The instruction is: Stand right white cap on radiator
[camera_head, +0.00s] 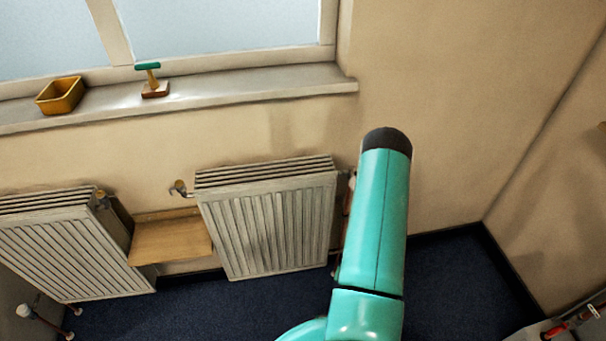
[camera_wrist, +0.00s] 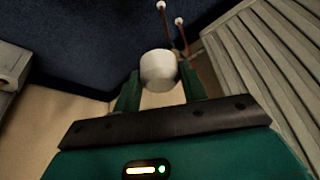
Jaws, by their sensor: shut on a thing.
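A white cap (camera_wrist: 157,68) is held between the two dark green fingers of my gripper (camera_wrist: 160,90) in the wrist view. My gripper is shut on it. A white ribbed radiator (camera_wrist: 265,65) stands to the right of the held cap, apart from it. In the head view, one radiator (camera_head: 268,225) stands under the window, and a second radiator (camera_head: 65,245) is at the left. My gripper and the held cap are hidden in the head view behind my teal arm. Another white cap (camera_head: 24,310) sits on the pipe at the lower left.
A wooden shelf (camera_head: 170,238) lies between the radiators. The sill (camera_head: 220,95) holds a yellow bin (camera_head: 60,95) and a teal-topped tool (camera_head: 152,80). Copper pipes with white ends (camera_wrist: 179,21) rise beyond the cap. Pipes with a red part (camera_head: 555,330) show at lower right.

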